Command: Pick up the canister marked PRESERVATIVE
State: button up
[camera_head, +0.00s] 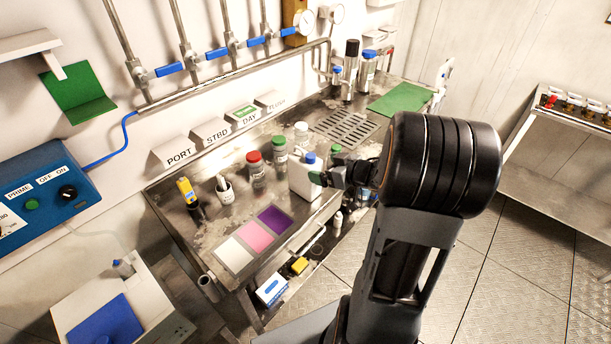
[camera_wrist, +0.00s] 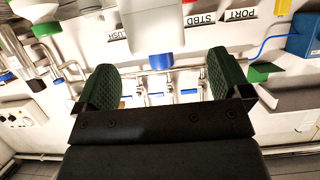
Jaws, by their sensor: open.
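A white canister with a blue cap (camera_head: 304,182) stands upright on the steel bench near its front edge. No writing on it is readable, so I cannot tell if it is marked PRESERVATIVE. My gripper (camera_head: 337,176) is at its right side in the head view, partly hidden by my own wrist. In the wrist view the picture is upside down; my gripper (camera_wrist: 162,72) has its green pads wide apart. The canister (camera_wrist: 151,27) shows in line with the gap between them, apart from both pads.
Red-capped (camera_head: 256,168) and green-capped (camera_head: 279,152) jars stand left of and behind the canister. A white-capped bottle (camera_head: 301,134) is behind it. A colour card (camera_head: 255,236) lies at front left. A drain grate (camera_head: 345,130) and green mat (camera_head: 400,99) are farther back.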

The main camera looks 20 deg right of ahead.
aim_at(309, 163)
jog(key=shift+x, duration=3.7)
jog(key=shift+d, duration=0.1)
jog(key=shift+c, duration=0.4)
grip_shut()
jog(key=shift+r, duration=0.15)
